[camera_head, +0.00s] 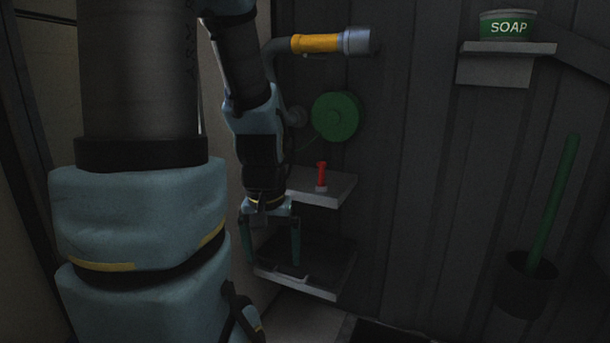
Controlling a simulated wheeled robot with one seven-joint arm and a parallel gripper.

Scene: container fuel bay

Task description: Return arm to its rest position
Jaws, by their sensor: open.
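My arm reaches down across the left half of the head view. My gripper (272,260) hangs at its end with the fingers pointing down. The two dark green fingers are apart and I see nothing held between them. The gripper is in front of or over the lower shelf (335,284); I cannot tell how far it is from it. A dark flat item (292,271) lies on this shelf near the right fingertip; whether they touch is not clear.
The upper shelf (342,190) beside my wrist bears a small red item (321,176). Above are a green round reel (335,116) and a yellow-and-grey nozzle (318,43). At right are a soap tub (507,25) on a wall shelf (500,48) and a green-handled brush (557,200) in a dark holder (524,285).

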